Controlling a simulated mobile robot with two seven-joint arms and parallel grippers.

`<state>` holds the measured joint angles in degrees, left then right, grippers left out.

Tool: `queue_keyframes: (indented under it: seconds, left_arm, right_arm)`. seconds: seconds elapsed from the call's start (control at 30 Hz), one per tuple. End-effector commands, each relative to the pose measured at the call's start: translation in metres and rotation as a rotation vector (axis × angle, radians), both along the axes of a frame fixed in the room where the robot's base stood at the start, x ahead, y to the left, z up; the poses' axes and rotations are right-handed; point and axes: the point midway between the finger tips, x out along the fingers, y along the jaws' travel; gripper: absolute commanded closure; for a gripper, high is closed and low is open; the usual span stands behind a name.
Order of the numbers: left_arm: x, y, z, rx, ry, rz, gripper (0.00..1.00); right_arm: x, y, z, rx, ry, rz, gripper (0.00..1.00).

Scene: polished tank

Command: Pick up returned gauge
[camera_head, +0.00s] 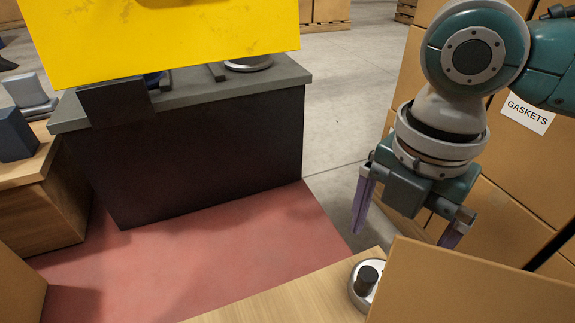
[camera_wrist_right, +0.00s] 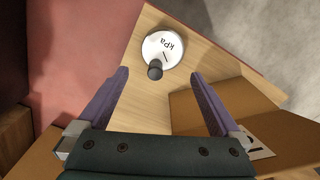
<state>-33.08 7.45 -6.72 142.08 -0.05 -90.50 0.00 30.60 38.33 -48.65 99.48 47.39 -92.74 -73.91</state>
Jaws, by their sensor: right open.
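The gauge (camera_head: 358,293) is a round silver-rimmed dial with a dark stem, on a light wooden surface (camera_head: 290,303) at the bottom of the head view. A cardboard box partly hides it there. In the right wrist view the gauge (camera_wrist_right: 163,49) shows whole, with a white face marked "kPa" and a dark knob at its lower edge. My right gripper (camera_head: 408,233) is open and empty, with purple fingers, above the gauge's surface. In the wrist view the gauge lies beyond the fingertips (camera_wrist_right: 157,78), between their lines and apart from them. My left gripper is not in view.
A cardboard box (camera_head: 465,290) stands close beside the gauge at the right. Stacked cartons, one labelled "GASKETS" (camera_head: 528,113), stand behind my right arm. A dark bench (camera_head: 210,150) with a yellow panel (camera_head: 160,35) stands at the left. Red floor (camera_head: 215,255) lies between.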

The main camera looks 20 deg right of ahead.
Motion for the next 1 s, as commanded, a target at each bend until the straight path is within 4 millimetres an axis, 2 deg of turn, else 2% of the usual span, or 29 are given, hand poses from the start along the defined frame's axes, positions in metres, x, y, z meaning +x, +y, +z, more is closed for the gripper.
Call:
queue_keyframes:
  seconds: [0.03, 0.17, 0.33, 0.57, 0.7, 0.8, 1.0]
  left_arm:
    - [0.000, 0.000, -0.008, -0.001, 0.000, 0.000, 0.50]
    - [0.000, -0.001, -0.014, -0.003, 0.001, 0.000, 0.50]
    - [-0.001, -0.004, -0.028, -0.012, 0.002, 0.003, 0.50]
    - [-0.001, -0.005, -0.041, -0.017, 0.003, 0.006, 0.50]
    - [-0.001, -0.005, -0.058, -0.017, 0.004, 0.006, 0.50]
    - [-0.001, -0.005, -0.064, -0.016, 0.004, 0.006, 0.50]
    - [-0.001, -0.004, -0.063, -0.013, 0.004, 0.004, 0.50]
  right_arm:
    - [0.000, -0.001, -0.008, -0.001, 0.000, 0.000, 0.00]
    - [0.000, -0.001, -0.019, -0.002, 0.001, 0.000, 0.00]
    - [-0.001, 0.000, -0.046, 0.000, 0.002, -0.002, 0.00]
    - [-0.001, -0.001, -0.068, -0.001, 0.002, -0.001, 0.00]
    - [-0.001, -0.003, -0.093, 0.000, 0.001, -0.002, 0.00]
    - [-0.001, -0.003, -0.104, -0.001, 0.000, -0.001, 0.00]
    - [-0.001, -0.003, -0.104, -0.001, -0.002, 0.000, 0.00]
